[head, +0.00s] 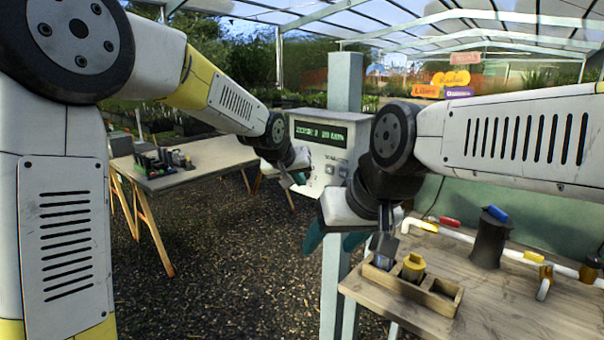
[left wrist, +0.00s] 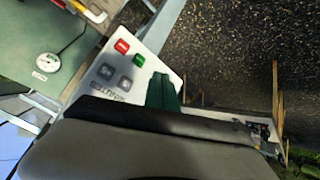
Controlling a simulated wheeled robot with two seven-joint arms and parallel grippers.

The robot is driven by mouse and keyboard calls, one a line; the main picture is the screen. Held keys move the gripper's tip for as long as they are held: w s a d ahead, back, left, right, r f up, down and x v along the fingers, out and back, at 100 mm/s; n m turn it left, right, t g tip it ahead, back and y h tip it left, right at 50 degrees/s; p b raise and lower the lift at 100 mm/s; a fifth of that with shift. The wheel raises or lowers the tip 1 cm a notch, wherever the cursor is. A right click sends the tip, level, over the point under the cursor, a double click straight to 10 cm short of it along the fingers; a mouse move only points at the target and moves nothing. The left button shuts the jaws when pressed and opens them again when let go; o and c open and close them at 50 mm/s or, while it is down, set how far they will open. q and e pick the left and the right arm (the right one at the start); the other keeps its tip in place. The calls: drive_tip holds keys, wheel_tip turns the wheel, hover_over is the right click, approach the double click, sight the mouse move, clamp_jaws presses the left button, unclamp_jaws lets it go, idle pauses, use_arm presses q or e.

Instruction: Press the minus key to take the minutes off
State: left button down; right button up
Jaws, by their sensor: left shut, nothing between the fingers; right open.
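A pale control box (head: 318,172) is fixed to a blue-grey post. Its dark display (head: 320,134) shows green characters too small to read surely. In the left wrist view, the box face (left wrist: 150,66) carries a red key (left wrist: 122,46), a green key (left wrist: 138,60) and two grey keys (left wrist: 115,78). I cannot read which key is minus. My left gripper (head: 287,182) is shut and empty by the box's lower left side; its teal fingertips (left wrist: 163,80) appear beside the keys. Contact cannot be told. My right gripper (head: 333,240) is open and empty in front of the post.
A wooden bench (head: 510,290) at the right holds a divided wooden tray (head: 440,297) with a yellow-topped part, a dark cylinder (head: 489,240) and white piping (head: 490,240). Another table (head: 190,172) with small dark items stands at the left. Gravel floor lies between.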

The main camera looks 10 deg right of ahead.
sight(329, 169)
use_arm(q)
drive_tip(key=shift+w+d+f, duration=0.1)
drive_tip(key=shift+d, duration=0.05)
drive_tip(key=shift+w+d, duration=0.9)
drive_tip(key=shift+d, duration=0.25)
drive_tip(key=shift+w+d, duration=0.9)
drive_tip(key=shift+d, duration=0.3)
drive_tip(key=shift+w+d, duration=0.9)
drive_tip(key=shift+d, duration=0.25)
drive_tip(key=shift+w+d, duration=0.25)
drive_tip(key=shift+d, duration=0.05)
drive_tip(key=shift+w+d, duration=0.25)
drive_tip(key=shift+d, duration=0.05)
idle(0.4)
drive_tip(key=shift+s+a, duration=0.1)
drive_tip(key=shift+a, duration=0.05)
drive_tip(key=shift+s+a, duration=0.4)
drive_tip(key=shift+a, duration=0.1)
